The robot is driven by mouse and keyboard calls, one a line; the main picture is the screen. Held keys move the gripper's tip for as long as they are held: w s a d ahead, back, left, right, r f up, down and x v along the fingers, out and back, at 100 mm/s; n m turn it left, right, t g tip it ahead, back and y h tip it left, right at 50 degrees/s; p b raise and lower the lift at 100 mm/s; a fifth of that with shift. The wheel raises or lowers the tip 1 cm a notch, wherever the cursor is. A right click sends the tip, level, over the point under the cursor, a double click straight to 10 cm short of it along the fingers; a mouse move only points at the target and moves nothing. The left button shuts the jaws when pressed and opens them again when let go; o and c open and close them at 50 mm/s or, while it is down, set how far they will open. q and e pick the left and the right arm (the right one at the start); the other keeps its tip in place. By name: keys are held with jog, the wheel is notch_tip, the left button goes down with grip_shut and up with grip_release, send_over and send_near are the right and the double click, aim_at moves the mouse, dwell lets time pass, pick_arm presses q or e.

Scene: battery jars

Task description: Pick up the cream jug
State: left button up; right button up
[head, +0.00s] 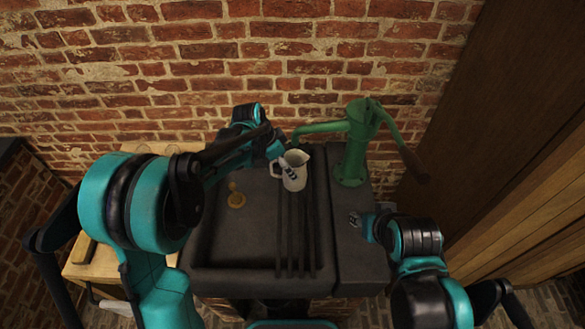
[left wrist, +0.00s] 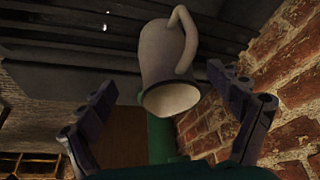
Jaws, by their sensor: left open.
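The cream jug (head: 295,174) stands upright on the dark sink top, below the spout of the green pump, with its handle to the left. In the left wrist view the jug (left wrist: 165,52) lies between the two spread fingers of my left gripper (left wrist: 165,105), with clear gaps on both sides. In the head view my left gripper (head: 280,160) reaches in from the left at the jug and partly overlaps it. It is open. My right gripper (head: 358,222) is low over the right part of the sink top, apart from the jug; its fingers are too small to read.
The green pump (head: 355,140) stands right behind the jug, its lever sticking out to the right. A small yellowish round item (head: 236,199) lies in the sink (head: 230,250). Dark bars run along the sink's right side. A brick wall (head: 290,60) closes the back.

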pick_arm(q)
jog(key=shift+m, duration=0.3)
jog(key=b+x, duration=0.1)
jog(key=x, duration=0.3)
jog(key=shift+w+d+f, duration=0.1)
jog(key=shift+d+f, duration=0.05)
jog(key=shift+d, duration=0.1)
jog(key=x, duration=0.1)
jog(key=b+x, duration=0.1)
jog(key=x, duration=0.3)
jog(key=shift+w+a, duration=0.25)
jog(key=shift+a, duration=0.1)
pick_arm(e)
jog(key=shift+s+f, duration=0.2)
jog(key=shift+f, duration=0.95)
pick_arm(q)
jog(key=c, duration=1.9)
jog(key=shift+o, duration=0.2)
pick_arm(e)
jog(key=shift+r, duration=0.1)
